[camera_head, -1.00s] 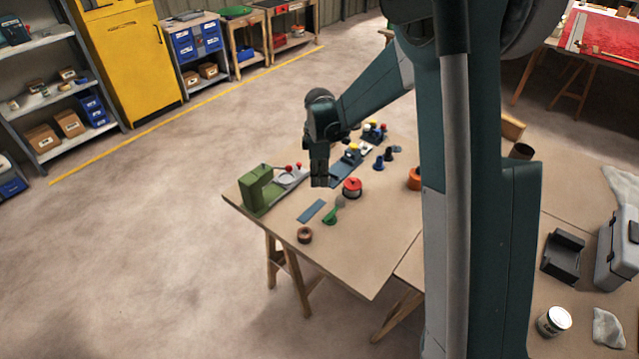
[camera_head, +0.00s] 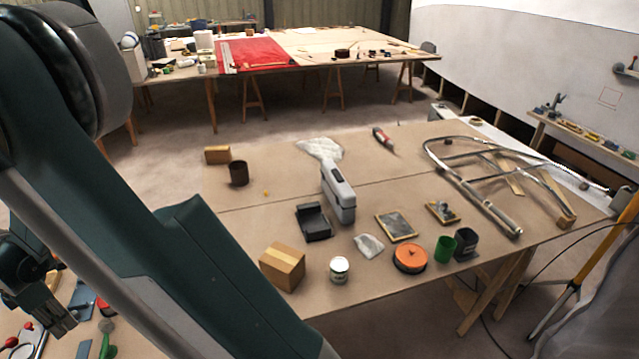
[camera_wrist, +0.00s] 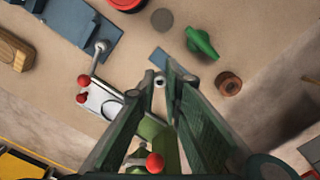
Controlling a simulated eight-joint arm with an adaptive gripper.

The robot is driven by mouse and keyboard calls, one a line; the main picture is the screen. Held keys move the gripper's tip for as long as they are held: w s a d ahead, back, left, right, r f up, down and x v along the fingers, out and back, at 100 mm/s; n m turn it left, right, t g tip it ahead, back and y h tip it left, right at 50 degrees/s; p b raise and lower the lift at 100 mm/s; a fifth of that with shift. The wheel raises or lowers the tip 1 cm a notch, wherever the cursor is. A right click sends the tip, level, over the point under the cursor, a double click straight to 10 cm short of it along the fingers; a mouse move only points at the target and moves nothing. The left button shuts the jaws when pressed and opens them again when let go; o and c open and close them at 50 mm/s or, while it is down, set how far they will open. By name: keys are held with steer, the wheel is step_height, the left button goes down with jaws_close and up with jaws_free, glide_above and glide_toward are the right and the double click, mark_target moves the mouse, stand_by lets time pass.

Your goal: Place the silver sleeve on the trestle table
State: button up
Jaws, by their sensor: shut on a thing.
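My gripper (camera_wrist: 162,80) is shut on a small silver ring-like piece (camera_wrist: 159,81), seen between the fingertips in the wrist view; it looks like the silver sleeve, mostly hidden by the fingers. In the head view my gripper (camera_head: 62,325) is at the lower left, over the workbench with the clamp, and the sleeve cannot be made out there. A brown-topped trestle table (camera_head: 250,228) fills the middle of the head view. Another trestle table (camera_head: 310,47) with a red cloth stands at the back.
Below my gripper are a red-knobbed clamp (camera_wrist: 104,102), a blue strip (camera_wrist: 158,57), a green-handled tool (camera_wrist: 203,42) and a brown ring (camera_wrist: 228,83). The middle table bears a cardboard box (camera_head: 282,267), white tin (camera_head: 339,269), grey case (camera_head: 338,191) and metal frame (camera_head: 480,200); bare patches lie between.

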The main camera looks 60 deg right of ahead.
steer(key=s+d+m, duration=0.3)
steer(key=d+m, duration=0.6)
steer(key=d, duration=2.7)
steer(key=s+d+m, duration=0.3)
steer(key=s+d, duration=0.3)
steer(key=d, duration=0.4)
steer(key=s+d+m, duration=0.3)
steer(key=s+d, duration=0.3)
steer(key=d, duration=0.3)
steer(key=s+d+m, duration=0.3)
steer(key=s+d, duration=0.3)
steer(key=d, duration=0.4)
steer(key=shift+s+d, duration=0.3)
steer(key=shift+d, duration=0.05)
steer(key=shift+f, duration=0.15)
steer(key=shift+f+b, duration=0.7)
steer(key=shift+f, duration=2.3)
